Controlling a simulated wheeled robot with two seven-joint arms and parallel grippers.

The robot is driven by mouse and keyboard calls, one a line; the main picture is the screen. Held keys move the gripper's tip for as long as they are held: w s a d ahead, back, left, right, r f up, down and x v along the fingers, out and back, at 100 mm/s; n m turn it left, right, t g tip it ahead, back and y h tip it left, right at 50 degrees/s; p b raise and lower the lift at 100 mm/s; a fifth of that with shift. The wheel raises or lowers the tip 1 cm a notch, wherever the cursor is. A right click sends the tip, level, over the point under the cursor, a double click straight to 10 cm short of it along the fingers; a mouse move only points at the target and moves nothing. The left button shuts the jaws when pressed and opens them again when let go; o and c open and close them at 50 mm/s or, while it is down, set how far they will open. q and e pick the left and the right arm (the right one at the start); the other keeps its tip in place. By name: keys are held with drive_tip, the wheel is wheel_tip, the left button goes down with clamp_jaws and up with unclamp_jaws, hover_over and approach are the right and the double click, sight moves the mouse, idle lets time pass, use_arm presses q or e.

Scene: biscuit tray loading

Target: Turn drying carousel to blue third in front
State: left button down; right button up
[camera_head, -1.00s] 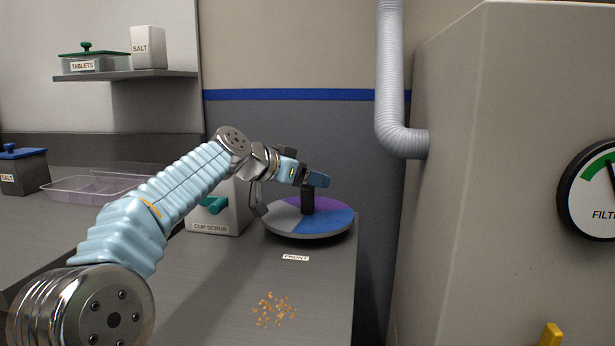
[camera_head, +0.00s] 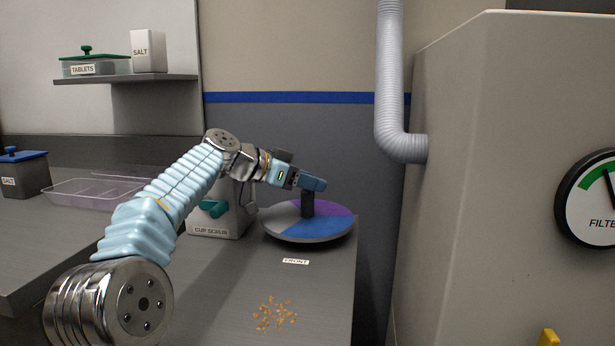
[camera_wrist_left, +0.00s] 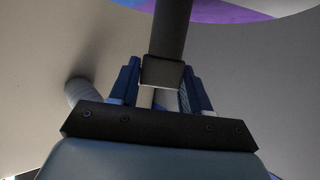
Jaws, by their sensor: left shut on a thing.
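The drying carousel (camera_head: 276,226) is a round disc on the counter, with a dark upright post (camera_head: 307,206) at its middle. Its blue third (camera_head: 322,229) faces the front and right, the purple third (camera_head: 335,208) the back and right, and the grey third the left. My left gripper (camera_head: 312,184) is shut on the top of the post. In the left wrist view, the blue fingers (camera_wrist_left: 160,88) stand either side of the dark post (camera_wrist_left: 171,35). A FRONT label (camera_head: 296,262) lies on the counter before the disc. My right gripper is out of view.
The cup scrub box (camera_head: 218,222) stands close left of the carousel. Orange crumbs (camera_head: 274,314) lie on the counter in front. A clear tray (camera_head: 75,197) sits further left, and a large beige machine (camera_head: 470,170) stands to the right.

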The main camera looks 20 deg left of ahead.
use_arm(q)
drive_tip(key=c, duration=0.6)
unclamp_jaws()
drive_tip(key=shift+r, duration=0.1)
